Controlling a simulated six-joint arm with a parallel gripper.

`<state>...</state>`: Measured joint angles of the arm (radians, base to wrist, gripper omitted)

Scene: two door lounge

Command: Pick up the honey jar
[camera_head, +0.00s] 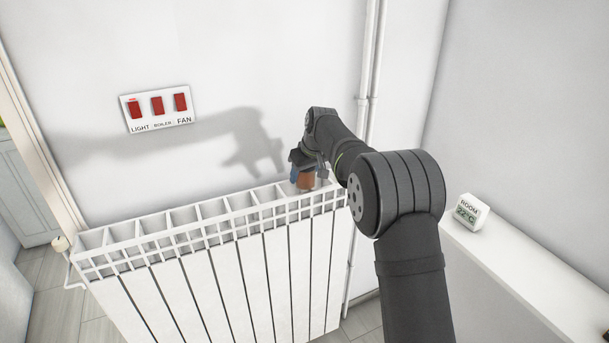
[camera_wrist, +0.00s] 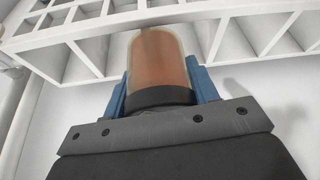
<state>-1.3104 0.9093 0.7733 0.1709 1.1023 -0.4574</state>
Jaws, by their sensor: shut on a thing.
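The honey jar (camera_wrist: 160,65) is a clear jar with amber-brown contents and a dark band at the end nearest my gripper. My gripper (camera_wrist: 160,85) has its blue fingers on both sides of the jar and is shut on it. In the head view the jar (camera_head: 305,181) shows as a small brown shape at the right end of the white radiator's top. My gripper (camera_head: 307,173) reaches down to it there. Whether the jar still touches the radiator is hard to tell.
The white radiator (camera_head: 200,228) has an open grid top. A panel with red switches (camera_head: 158,108) is on the wall behind. White pipes (camera_head: 370,60) run vertically right of the gripper. A room thermometer (camera_head: 470,212) sits on a white ledge (camera_head: 520,265) at right.

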